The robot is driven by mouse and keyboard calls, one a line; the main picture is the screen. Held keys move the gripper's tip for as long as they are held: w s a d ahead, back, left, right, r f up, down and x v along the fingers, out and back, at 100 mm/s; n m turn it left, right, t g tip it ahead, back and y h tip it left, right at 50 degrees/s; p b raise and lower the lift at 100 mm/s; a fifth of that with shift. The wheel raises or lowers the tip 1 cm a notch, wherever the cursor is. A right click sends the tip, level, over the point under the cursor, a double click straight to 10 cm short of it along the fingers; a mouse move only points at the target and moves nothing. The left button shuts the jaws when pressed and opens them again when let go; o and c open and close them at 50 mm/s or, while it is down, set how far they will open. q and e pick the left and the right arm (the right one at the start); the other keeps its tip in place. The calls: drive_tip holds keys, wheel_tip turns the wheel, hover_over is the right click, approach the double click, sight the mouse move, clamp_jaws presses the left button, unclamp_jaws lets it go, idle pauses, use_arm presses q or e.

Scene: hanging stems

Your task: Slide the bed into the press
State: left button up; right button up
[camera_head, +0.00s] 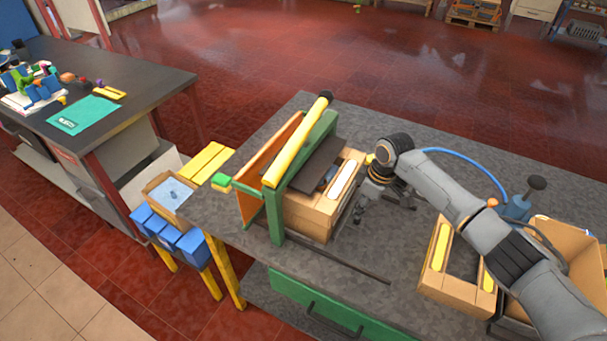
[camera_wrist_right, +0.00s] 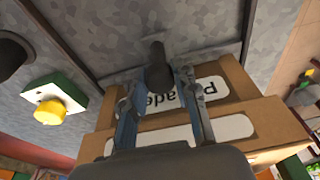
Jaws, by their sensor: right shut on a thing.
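The press is a green frame (camera_head: 272,212) with a yellow bar (camera_head: 297,140) across its top and an orange panel (camera_head: 262,160) on its left side. The bed looks like the light wooden box (camera_head: 318,215), with a dark slab (camera_head: 309,162) and a white strip on top; its left part sits at the green frame and its right part sticks out. My right gripper (camera_head: 372,190) is at the box's right end. In the right wrist view its fingers (camera_wrist_right: 160,100) are shut around a dark knob (camera_wrist_right: 158,68), in front of a labelled wooden face. My left gripper is not in view.
A wooden frame with yellow strips (camera_head: 440,247) and an open cardboard box (camera_head: 565,245) stand on the grey table at right. A dark rod (camera_head: 335,262) lies along the front. A yellow button (camera_wrist_right: 49,112) shows in the right wrist view. Bare tabletop (camera_head: 400,125) lies behind.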

sight(347, 181)
drive_tip(key=shift+a, duration=0.1)
drive_tip(key=shift+w+a+b, duration=0.5)
drive_tip(key=shift+w+a, duration=0.1)
drive_tip(key=shift+a, duration=0.4)
drive_tip(key=shift+w+a+b, duration=0.45)
drive_tip(key=shift+w+a, duration=0.15)
drive_tip(key=shift+a, duration=0.35)
drive_tip(key=o, duration=2.1)
drive_tip(key=shift+w, duration=0.1)
wheel_tip(347, 181, up, 8)
drive_tip(key=p, duration=0.8)
